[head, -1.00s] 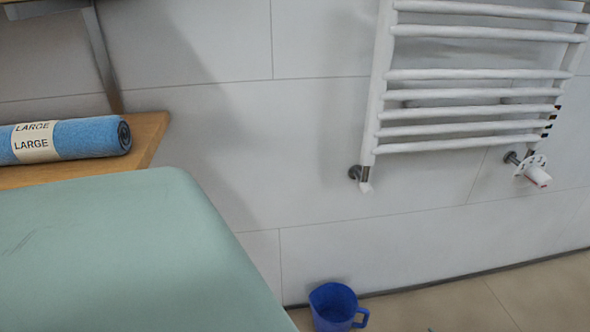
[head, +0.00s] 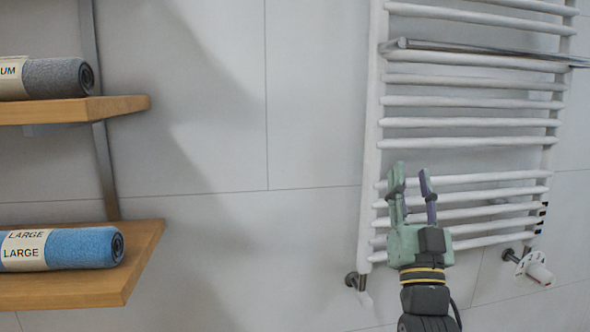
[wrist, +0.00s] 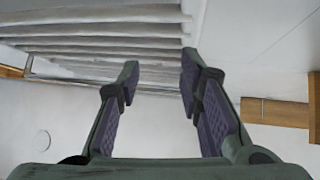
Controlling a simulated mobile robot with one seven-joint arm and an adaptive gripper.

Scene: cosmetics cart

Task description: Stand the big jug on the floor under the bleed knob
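My gripper (head: 411,176) is raised in front of the lower left part of the white towel radiator (head: 370,150). Its two fingers are apart with nothing between them, and the wrist view (wrist: 160,66) shows the same. No jug shows in either view now. A larger white knob with a slotted wheel (head: 537,268) is at the right. I cannot tell which fitting is the bleed knob.
Two wooden shelves at the left hold a rolled grey towel (head: 55,78) and a rolled blue towel (head: 80,247); the lower shelf (head: 130,265) juts out. A metal bar (head: 480,55) crosses the radiator. Plain tiled wall lies between shelves and radiator. The floor is out of the head view.

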